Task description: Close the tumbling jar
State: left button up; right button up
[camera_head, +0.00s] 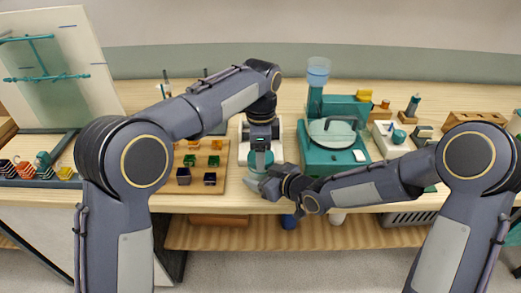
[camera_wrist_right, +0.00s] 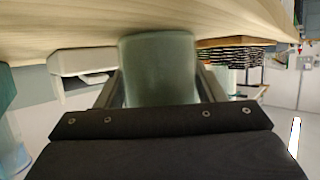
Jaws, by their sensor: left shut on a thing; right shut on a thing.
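The tumbling jar (camera_head: 259,161) is a grey-green cylinder near the front edge of the bench, in the middle of the head view. In the right wrist view its smooth side (camera_wrist_right: 158,72) fills the space between my fingers. My right gripper (camera_head: 265,182) is shut around the jar from the front right. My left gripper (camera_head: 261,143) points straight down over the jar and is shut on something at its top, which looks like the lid. The fingers largely hide that piece, so I cannot tell whether it is seated on the jar.
A white machine (camera_head: 244,130) stands just behind the jar. A teal machine with a round lid (camera_head: 333,133) stands to the right. The bench's front edge is close to my right gripper.

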pick_arm(q)
jog(key=shift+f, duration=0.4)
pick_arm(e)
grip_shut()
pick_arm(q)
jog(key=m, duration=1)
jog(key=shift+m, duration=0.3)
jog(key=m, duration=0.6)
jog(key=o, duration=0.9)
jog(key=shift+o, duration=0.2)
